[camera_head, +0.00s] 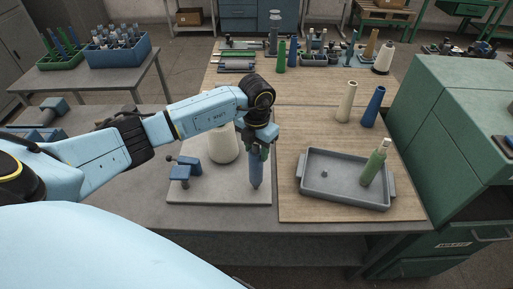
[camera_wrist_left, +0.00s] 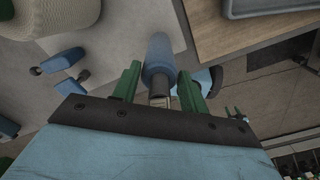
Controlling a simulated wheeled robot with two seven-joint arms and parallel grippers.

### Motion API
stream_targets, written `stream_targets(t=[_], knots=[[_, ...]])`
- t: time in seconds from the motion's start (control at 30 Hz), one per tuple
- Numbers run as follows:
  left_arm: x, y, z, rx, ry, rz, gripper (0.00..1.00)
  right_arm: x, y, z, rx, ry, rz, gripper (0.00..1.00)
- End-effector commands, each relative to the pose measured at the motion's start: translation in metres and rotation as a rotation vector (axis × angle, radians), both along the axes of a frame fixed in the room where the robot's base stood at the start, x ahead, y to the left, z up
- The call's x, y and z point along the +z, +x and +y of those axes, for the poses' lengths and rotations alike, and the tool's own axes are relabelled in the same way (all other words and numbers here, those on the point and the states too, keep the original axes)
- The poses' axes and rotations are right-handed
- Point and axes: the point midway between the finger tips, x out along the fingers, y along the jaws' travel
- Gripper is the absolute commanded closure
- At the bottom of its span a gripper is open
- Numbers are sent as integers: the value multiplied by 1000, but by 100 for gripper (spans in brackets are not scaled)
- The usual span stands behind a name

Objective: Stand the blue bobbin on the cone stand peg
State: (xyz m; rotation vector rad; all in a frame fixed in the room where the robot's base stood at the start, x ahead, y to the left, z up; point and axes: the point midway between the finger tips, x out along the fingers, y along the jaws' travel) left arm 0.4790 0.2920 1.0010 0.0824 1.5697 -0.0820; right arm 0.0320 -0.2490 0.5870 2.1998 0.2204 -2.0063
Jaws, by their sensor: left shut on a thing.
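My left gripper (camera_head: 262,147) is shut on the blue bobbin (camera_head: 256,172), with its green fingers around the bobbin's upper part. The bobbin hangs roughly upright over the right part of a pale grey plate (camera_head: 215,195); I cannot tell whether its lower end touches the plate. In the left wrist view the blue bobbin (camera_wrist_left: 160,55) lies between the fingers of the left gripper (camera_wrist_left: 157,88). A grey tray (camera_head: 345,198) to the right holds an upright green bobbin (camera_head: 374,168) and a short grey stub (camera_head: 324,174). I cannot tell which part is the cone stand peg.
A cream cone (camera_head: 222,145) and blue clamp-like fittings (camera_head: 181,171) stand on the pale plate, left of the bobbin. A cream bobbin (camera_head: 347,102) and another blue bobbin (camera_head: 373,107) stand behind the tray. A green cabinet (camera_head: 455,140) bounds the right side.

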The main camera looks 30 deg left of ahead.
Motion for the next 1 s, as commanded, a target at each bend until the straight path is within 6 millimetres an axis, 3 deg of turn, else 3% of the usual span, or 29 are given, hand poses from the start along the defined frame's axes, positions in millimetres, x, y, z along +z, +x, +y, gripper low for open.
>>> stream_targets(t=[1.0], knots=[[-8,0,0,0,0,0,75,-6,0,-1,1,-1,0,51]])
